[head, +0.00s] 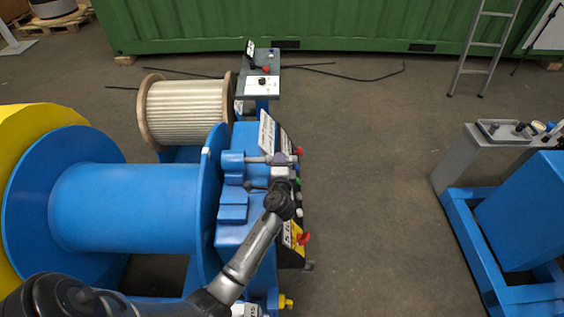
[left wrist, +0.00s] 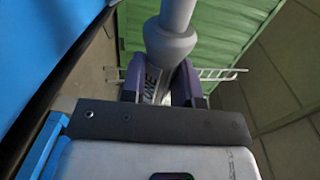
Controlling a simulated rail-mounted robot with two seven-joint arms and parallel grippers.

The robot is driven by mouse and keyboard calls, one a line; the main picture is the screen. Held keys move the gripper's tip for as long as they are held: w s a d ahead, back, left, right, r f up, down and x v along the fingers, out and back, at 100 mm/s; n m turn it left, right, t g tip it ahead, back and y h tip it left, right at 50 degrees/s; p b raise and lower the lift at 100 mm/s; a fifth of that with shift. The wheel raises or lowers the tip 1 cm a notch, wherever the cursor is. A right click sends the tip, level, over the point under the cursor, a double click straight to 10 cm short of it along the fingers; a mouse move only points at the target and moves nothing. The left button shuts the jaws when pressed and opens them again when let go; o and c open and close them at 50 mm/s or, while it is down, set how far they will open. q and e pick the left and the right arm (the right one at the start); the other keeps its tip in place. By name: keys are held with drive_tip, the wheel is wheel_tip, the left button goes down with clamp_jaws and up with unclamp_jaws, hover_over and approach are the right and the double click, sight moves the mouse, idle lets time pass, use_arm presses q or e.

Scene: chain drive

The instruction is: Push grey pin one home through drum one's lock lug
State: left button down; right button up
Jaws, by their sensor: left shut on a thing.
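The big blue drum (head: 130,205) lies on its side at the left, with its flange (head: 208,200) facing the blue stand. A blue lug (head: 232,161) sits beside the flange. The grey pin (head: 256,159) runs level out of the lug's right side; how deep it sits inside is hidden. My left gripper (head: 281,165) is at the pin's right part, its arm reaching up from below. In the left wrist view, the pin with its thicker collar (left wrist: 170,42) stands between the two purple-dark fingers (left wrist: 162,85), which are shut on it. My right gripper is not in view.
A panel with a red knob (head: 304,238) and other controls lines the stand's right side. A wooden reel (head: 186,110) and a grey control post (head: 262,85) stand behind. Bare floor lies to the right, before another blue frame (head: 520,215).

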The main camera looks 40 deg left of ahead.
sight(259, 162)
use_arm(q)
drive_tip(key=shift+s+a+r, duration=0.1)
drive_tip(key=shift+s+a, duration=0.4)
drive_tip(key=shift+s+a+p, duration=0.65)
drive_tip(key=shift+s, duration=0.05)
drive_tip(key=shift+s+a+p, duration=0.3)
drive_tip(key=shift+s+a, duration=0.3)
idle(0.4)
drive_tip(key=shift+s+a, duration=0.55)
drive_tip(key=shift+s, duration=0.05)
drive_tip(key=c, duration=0.8)
unclamp_jaws()
